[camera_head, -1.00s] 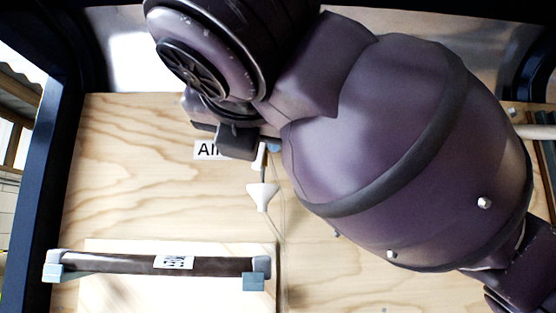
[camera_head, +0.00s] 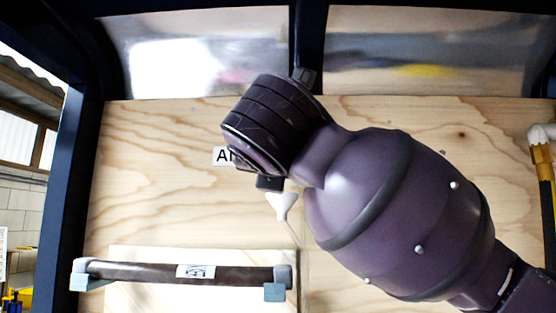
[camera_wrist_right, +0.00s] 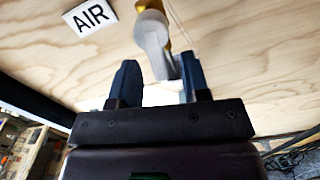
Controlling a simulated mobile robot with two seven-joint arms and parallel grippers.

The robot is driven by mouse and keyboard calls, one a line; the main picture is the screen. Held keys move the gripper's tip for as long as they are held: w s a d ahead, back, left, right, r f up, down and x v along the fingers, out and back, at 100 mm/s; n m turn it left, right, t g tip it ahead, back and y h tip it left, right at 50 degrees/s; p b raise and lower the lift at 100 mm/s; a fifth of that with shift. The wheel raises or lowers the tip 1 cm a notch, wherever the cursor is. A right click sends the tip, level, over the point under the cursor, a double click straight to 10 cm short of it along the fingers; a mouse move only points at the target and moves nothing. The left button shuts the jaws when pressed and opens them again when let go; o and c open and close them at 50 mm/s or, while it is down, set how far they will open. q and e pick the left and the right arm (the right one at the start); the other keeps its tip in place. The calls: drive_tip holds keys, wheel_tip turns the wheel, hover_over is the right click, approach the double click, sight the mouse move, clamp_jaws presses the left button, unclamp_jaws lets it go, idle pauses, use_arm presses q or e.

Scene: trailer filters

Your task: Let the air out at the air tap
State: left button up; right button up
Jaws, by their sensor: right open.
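The white AIR label (camera_head: 222,156) is on the plywood wall, partly covered by my right arm in the head view. It reads fully in the right wrist view (camera_wrist_right: 90,17). Beside it there is a pale grey-white tap part (camera_wrist_right: 153,42) with a brass-coloured piece above. My right gripper (camera_wrist_right: 160,80) is open, with one finger on each side of the lower end of this part; I cannot tell whether they touch it. In the head view a white funnel-shaped piece (camera_head: 282,204) shows just below my right wrist. My left gripper is not in view.
A dark horizontal bar (camera_head: 235,274) with grey end blocks is mounted low on the wall. A dark hose with a brass fitting (camera_head: 541,160) hangs at the right edge. Shiny panels (camera_head: 190,55) lie above the plywood. A dark post (camera_head: 75,190) stands at left.

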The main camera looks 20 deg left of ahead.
drive_tip(key=shift+c, duration=0.3)
clamp_jaws()
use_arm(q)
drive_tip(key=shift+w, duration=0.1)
use_arm(e)
drive_tip(key=shift+a+m, duration=0.15)
drive_tip(key=shift+m, duration=0.15)
use_arm(q)
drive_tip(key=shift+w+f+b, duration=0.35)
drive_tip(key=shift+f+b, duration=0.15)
drive_tip(key=shift+b, duration=0.55)
use_arm(e)
drive_tip(key=shift+s+a+r+m, duration=0.15)
drive_tip(key=shift+a+r+m, duration=0.35)
drive_tip(key=shift+m, duration=2.05)
drive_tip(key=shift+s+a+r+m, duration=0.1)
drive_tip(key=shift+a+r+m, duration=0.4)
drive_tip(key=shift+m, duration=2.1)
drive_tip(key=shift+s+a+r+m, duration=0.2)
drive_tip(key=shift+r+m, duration=0.5)
drive_tip(key=shift+m, duration=1.85)
